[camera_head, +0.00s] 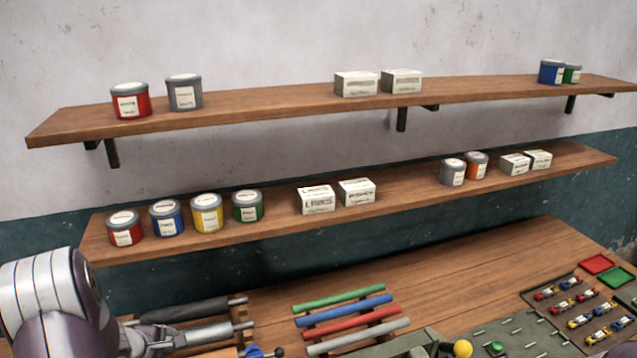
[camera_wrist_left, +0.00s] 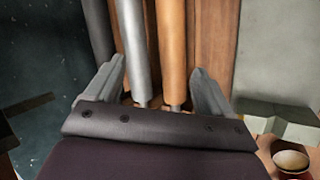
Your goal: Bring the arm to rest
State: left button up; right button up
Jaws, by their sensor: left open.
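My left arm comes in at the lower left of the head view, and its gripper (camera_head: 148,334) is low over the left end of the bench. In the left wrist view the gripper (camera_wrist_left: 158,68) is open, its two grey fingers spread wide. A silver roll (camera_wrist_left: 135,45) and an orange roll (camera_wrist_left: 171,45) show beyond and between the fingers, and a black roll (camera_wrist_left: 98,30) lies to the left. Nothing is seen held; I cannot tell whether a finger touches a roll. My right gripper is not in view.
An upper shelf (camera_head: 270,100) and a lower shelf (camera_head: 275,220) hold cans and white boxes. The wooden bench (camera_head: 440,270) carries coloured rods (camera_head: 345,310), a tray of toy cars (camera_head: 540,295) and a yellow ball (camera_head: 462,348). The bench's back middle is clear.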

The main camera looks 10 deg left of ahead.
pick_arm(q)
jog(key=s+d+f+m+g+b, duration=0.1)
jog(key=s+d+m+g+b, duration=0.1)
jog(key=s+d+m+b, duration=0.2)
jog(key=s+d+f+m+g+b, duration=0.1)
jog(key=s+d+m+g+b, duration=0.2)
jog(key=s+d+m, duration=0.7)
jog(key=d+m+b, duration=0.2)
jog(key=d+m, duration=0.3)
jog(key=d, duration=0.5)
jog(key=shift+s+f+m, duration=0.2)
jog(key=shift+f+m, duration=0.1)
jog(key=shift+m, duration=0.1)
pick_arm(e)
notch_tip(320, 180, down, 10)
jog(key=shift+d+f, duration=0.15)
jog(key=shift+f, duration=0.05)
